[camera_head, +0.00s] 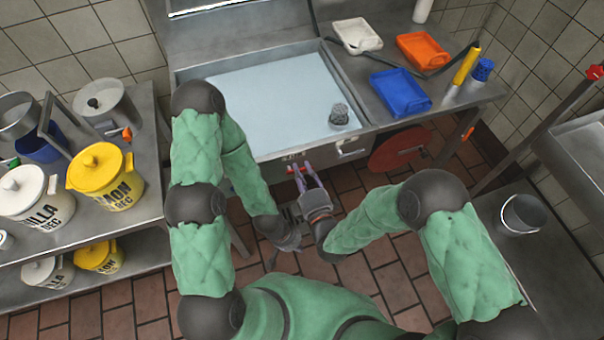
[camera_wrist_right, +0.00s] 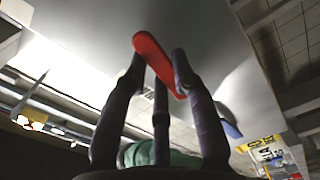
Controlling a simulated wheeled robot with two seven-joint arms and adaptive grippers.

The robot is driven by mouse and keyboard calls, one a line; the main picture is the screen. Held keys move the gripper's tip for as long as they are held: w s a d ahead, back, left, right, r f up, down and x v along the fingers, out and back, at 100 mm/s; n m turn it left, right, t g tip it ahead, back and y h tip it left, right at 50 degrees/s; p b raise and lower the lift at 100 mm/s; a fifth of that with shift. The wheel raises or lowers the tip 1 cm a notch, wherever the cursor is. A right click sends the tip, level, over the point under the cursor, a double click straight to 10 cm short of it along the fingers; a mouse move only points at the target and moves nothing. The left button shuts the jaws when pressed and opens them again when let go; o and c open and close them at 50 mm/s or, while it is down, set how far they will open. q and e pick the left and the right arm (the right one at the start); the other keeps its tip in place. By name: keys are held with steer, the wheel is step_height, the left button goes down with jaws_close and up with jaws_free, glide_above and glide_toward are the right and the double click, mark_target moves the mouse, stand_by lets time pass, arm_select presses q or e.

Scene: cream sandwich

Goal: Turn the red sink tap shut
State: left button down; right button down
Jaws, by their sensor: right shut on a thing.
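The red sink tap (camera_head: 297,170) is a small red bar at the front of the metal basin unit, below its front edge. In the right wrist view its long red handle (camera_wrist_right: 153,58) lies between my dark fingertips. My right gripper (camera_head: 307,178) reaches up to the unit's front and is shut on the handle. Its fingertips hide part of the handle. My left gripper (camera_head: 283,245) hangs lower, apart from the tap and close to my right wrist. Its fingers are too small and dark to read.
The basin (camera_head: 255,100) holds pale liquid and a grey mesh-like cup (camera_head: 339,115). Blue (camera_head: 400,92), orange (camera_head: 422,50) and white (camera_head: 357,35) trays lie on the right counter. A red disc (camera_head: 398,148) sits below. A tub shelf (camera_head: 140,207) stands left, a bucket (camera_head: 523,213) right.

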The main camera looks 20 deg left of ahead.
steer(key=shift+r+n, duration=0.3)
steer(key=shift+n, duration=0.8)
steer(key=c, duration=1)
jaws_free()
steer(key=shift+s, duration=0.1)
steer(key=v, duration=1.2)
